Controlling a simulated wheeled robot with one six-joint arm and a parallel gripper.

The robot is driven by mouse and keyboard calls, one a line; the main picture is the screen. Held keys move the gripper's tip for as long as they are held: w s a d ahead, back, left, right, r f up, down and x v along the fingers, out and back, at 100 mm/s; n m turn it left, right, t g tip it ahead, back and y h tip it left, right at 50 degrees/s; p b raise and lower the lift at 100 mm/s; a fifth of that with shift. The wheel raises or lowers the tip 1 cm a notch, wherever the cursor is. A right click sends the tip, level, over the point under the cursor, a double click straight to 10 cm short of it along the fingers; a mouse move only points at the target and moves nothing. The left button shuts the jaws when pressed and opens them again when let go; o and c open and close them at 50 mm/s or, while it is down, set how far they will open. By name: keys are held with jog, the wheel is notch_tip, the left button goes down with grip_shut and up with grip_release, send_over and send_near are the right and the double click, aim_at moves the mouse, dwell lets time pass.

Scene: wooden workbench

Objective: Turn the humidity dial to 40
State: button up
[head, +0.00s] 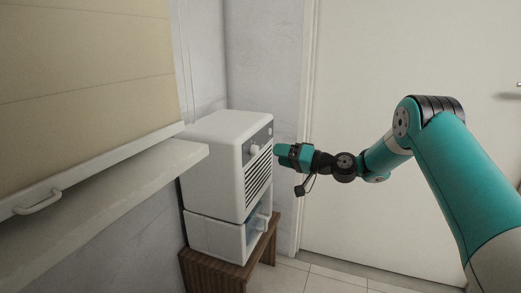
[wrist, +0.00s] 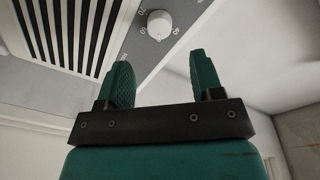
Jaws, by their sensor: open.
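A white dehumidifier (head: 215,155) stands on a small wooden stand. Its grey control panel (head: 263,138) faces right and carries a white round dial (head: 254,149). In the wrist view the dial (wrist: 159,25) is at the top, next to a dark slatted vent, with small numbers around it. My gripper (head: 277,151) is in front of the panel. In the wrist view its two teal fingers (wrist: 163,72) are apart with nothing between them; the dial lies beyond the gap, apart from the fingers.
The wooden stand (head: 240,257) is under the dehumidifier, whose lower part has a bluish window (head: 253,222). A white shelf (head: 100,200) and a beige cabinet with a handle (head: 38,203) stick out at left. A white door (head: 400,50) is behind my arm. Tiled floor shows below.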

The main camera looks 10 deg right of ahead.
aim_at(258, 150)
jog(key=x, duration=0.7)
jog(key=shift+w+a, duration=0.25)
jog(key=c, duration=0.9)
